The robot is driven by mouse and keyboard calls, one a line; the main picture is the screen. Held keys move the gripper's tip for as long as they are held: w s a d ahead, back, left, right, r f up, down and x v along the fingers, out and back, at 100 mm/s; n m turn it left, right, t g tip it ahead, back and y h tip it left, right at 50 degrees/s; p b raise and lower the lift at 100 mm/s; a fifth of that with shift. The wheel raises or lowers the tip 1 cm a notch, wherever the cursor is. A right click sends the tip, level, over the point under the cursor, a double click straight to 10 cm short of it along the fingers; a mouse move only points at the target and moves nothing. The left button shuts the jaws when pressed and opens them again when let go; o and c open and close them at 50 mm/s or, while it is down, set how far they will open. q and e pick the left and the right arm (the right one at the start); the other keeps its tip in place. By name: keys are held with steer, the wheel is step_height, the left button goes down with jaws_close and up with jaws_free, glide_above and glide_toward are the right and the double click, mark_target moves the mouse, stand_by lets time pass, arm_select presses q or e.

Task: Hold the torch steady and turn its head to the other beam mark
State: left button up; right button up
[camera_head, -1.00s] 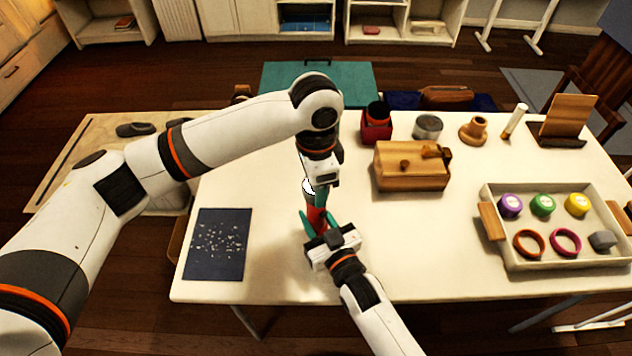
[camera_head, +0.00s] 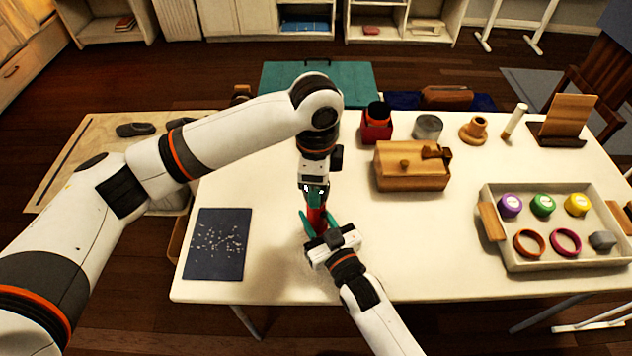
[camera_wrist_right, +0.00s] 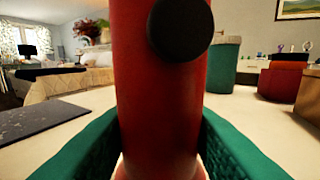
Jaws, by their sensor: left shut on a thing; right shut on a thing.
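The red torch (camera_head: 316,216) stands upright near the front of the table. My left gripper (camera_head: 316,192) reaches down from above and is shut on the torch's head, which it mostly hides. My right gripper (camera_head: 319,226) comes from the front and is shut on the torch's body, one teal finger on each side. In the right wrist view the red body (camera_wrist_right: 158,110) fills the middle, with a round black button (camera_wrist_right: 180,27) facing the camera. The torch's head is out of that view, and I cannot make out the beam marks in either view.
A dark speckled mat (camera_head: 218,244) lies to the left. A wooden box (camera_head: 411,167) stands behind right, with a red holder (camera_head: 376,130) beyond it. A tray (camera_head: 570,262) of lids and rings is at the right. The table between torch and tray is clear.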

arm_select(q)
steer(key=o, duration=1)
steer(key=shift+c, duration=0.2)
step_height(320, 180, up, 12)
arm_select(e)
steer(key=o, duration=1.2)
steer(key=shift+s, duration=0.1)
